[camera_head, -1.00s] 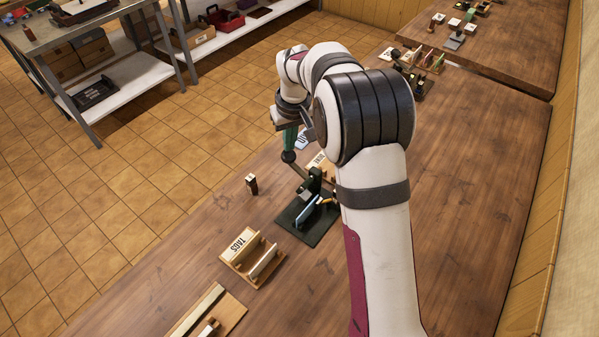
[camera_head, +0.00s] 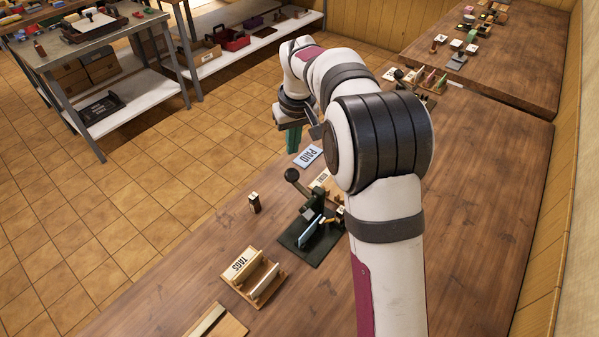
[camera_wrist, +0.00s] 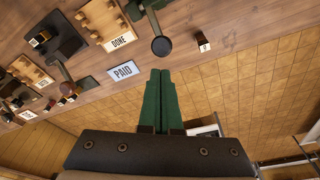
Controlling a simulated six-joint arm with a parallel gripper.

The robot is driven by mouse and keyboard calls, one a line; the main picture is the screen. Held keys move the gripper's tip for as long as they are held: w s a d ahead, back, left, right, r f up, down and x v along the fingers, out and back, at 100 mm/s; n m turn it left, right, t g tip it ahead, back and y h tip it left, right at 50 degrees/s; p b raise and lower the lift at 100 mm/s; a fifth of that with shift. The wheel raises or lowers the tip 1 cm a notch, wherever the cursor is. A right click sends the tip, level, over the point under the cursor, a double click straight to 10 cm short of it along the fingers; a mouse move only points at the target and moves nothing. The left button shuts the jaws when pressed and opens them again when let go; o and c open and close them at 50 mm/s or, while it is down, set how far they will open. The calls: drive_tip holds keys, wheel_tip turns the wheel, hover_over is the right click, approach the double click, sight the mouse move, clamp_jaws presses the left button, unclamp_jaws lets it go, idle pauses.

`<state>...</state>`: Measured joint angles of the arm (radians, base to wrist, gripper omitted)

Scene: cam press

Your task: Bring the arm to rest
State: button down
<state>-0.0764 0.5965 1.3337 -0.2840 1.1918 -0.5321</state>
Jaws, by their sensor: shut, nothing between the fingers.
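My gripper (camera_head: 291,137) is raised above the far side of the wooden table (camera_head: 480,200), clear of the press. In the wrist view its green fingers (camera_wrist: 160,80) are shut against each other with nothing between them. The dark cam press (camera_head: 311,225) stands on the table below and in front of the gripper, its lever ending in a round black knob (camera_head: 291,174). The knob also shows in the wrist view (camera_wrist: 161,46), beyond the fingertips and apart from them. My arm hides part of the table behind the press.
A PAID card (camera_head: 308,156) lies near the table edge below the gripper. A small dark stamp (camera_head: 254,202) stands left of the press. A TAGS holder (camera_head: 253,276) sits in front. Several small items stand farther along the table. Tiled floor lies left.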

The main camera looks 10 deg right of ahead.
drive_tip(key=s+d+r+m+g, duration=0.1)
drive_tip(key=s+r+m, duration=0.35)
drive_tip(key=s, duration=0.95)
drive_tip(key=s+f+m, duration=0.1)
drive_tip(key=s+m, duration=0.1)
drive_tip(key=s, duration=1)
drive_tip(key=s+f+m+g+y, duration=0.1)
drive_tip(key=s+m, duration=0.1)
drive_tip(key=s, duration=1)
drive_tip(key=shift+d+f, duration=0.15)
drive_tip(key=shift+f, duration=0.2)
